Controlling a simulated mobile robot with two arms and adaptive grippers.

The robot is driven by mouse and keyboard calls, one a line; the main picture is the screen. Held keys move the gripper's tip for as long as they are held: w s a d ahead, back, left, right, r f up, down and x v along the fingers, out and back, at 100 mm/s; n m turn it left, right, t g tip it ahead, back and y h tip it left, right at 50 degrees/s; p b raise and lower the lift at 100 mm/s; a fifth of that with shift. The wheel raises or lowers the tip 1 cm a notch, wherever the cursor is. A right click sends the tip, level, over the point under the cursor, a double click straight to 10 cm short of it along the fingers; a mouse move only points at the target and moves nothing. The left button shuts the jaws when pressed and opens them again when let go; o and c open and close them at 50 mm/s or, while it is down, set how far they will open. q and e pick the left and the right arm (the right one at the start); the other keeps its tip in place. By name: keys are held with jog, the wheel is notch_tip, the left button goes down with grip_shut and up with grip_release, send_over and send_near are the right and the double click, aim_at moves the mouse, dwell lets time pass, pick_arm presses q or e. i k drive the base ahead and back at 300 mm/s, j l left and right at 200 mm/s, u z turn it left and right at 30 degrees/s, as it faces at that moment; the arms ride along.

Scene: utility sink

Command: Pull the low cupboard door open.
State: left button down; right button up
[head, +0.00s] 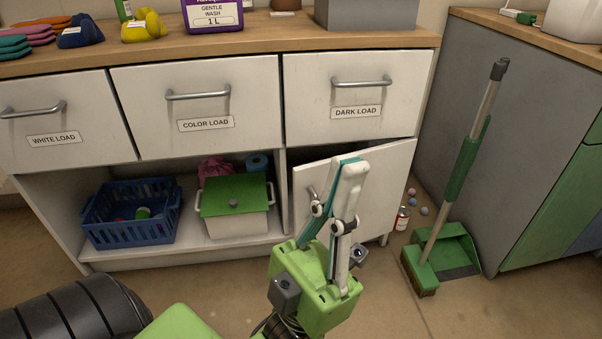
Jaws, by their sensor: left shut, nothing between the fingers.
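The low cupboard door (385,185) is a white panel below the drawer marked DARK LOAD. It stands ajar, with a dark gap above its top edge at the left. Its grey metal handle (311,192) is near the door's left edge and partly hidden behind my gripper. My left gripper (350,165) has a green body with teal and white fingers. It is shut and empty, pointing up in front of the door and just right of the handle. I cannot tell whether it touches the door. My right gripper is not in view.
An open shelf left of the door holds a blue basket (130,224) and a white bin with a green lid (235,194). A can (402,218), several small balls and a green broom (467,160) with a dustpan (461,246) stand right of the door. The near floor is partly clear.

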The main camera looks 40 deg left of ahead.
aim_at(380, 198)
jog(key=i+j+z, duration=0.1)
jog(key=j, duration=0.75)
jog(key=i+j+z, duration=0.1)
jog(key=j, duration=0.8)
